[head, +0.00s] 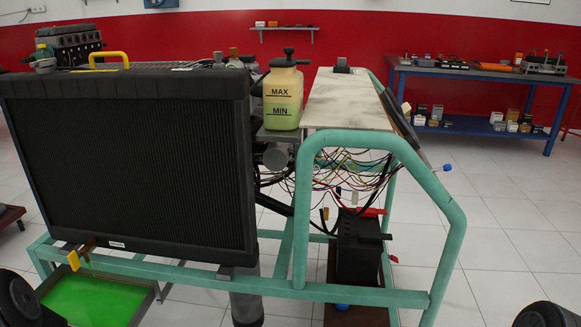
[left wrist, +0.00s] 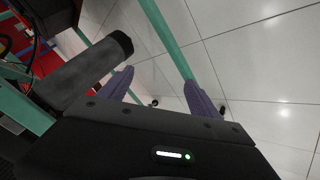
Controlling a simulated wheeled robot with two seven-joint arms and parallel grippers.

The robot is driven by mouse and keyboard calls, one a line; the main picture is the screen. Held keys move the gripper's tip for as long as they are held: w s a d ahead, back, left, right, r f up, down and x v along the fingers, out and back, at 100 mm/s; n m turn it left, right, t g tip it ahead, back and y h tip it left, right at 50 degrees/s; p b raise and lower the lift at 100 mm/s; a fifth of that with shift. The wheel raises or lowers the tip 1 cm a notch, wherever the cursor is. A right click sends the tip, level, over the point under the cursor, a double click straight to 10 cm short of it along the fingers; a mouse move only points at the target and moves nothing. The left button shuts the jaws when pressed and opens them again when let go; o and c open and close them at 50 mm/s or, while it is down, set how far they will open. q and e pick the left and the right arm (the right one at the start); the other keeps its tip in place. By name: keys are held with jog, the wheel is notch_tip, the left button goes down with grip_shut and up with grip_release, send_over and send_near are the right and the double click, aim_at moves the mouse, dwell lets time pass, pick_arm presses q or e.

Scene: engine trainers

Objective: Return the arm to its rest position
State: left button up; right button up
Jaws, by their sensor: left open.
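My left gripper (left wrist: 162,92) shows in the left wrist view with its two purple fingers apart and nothing between them. A teal frame tube runs behind the fingers, with pale floor tiles around it. A grey cylinder (left wrist: 85,75) with a dark end lies just left of the left finger; I cannot tell its exact distance. In the head view neither gripper shows. Dark rounded parts of my own arms show at the bottom left and bottom right corners. My right gripper is not seen in any view.
The engine trainer's teal frame (head: 375,297) fills the middle, carrying a black radiator (head: 130,165), a yellowish coolant tank (head: 282,97) and loose wires. A green tray (head: 95,300) sits low left. A blue workbench (head: 480,75) stands back right. Tiled floor at right is clear.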

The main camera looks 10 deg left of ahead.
pick_arm(q)
jog(key=s+d+f+m+g+h, duration=0.25)
jog(key=s+d, duration=0.25)
jog(key=d, duration=0.5)
jog(key=s+d+f+m+g+h, duration=0.1)
jog(key=s+d+f+m+g, duration=0.25)
jog(key=s+d, duration=0.4)
jog(key=s+d+f+m+g+h, duration=0.15)
jog(key=s+d+f, duration=0.25)
jog(key=d, duration=0.7)
notch_tip(320, 180, up, 23)
jog(key=w+p, duration=0.1)
jog(key=p, duration=2.1)
jog(key=shift+a, duration=0.15)
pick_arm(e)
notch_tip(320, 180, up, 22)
pick_arm(q)
jog(key=shift+f, duration=0.15)
jog(key=shift+c, duration=0.3)
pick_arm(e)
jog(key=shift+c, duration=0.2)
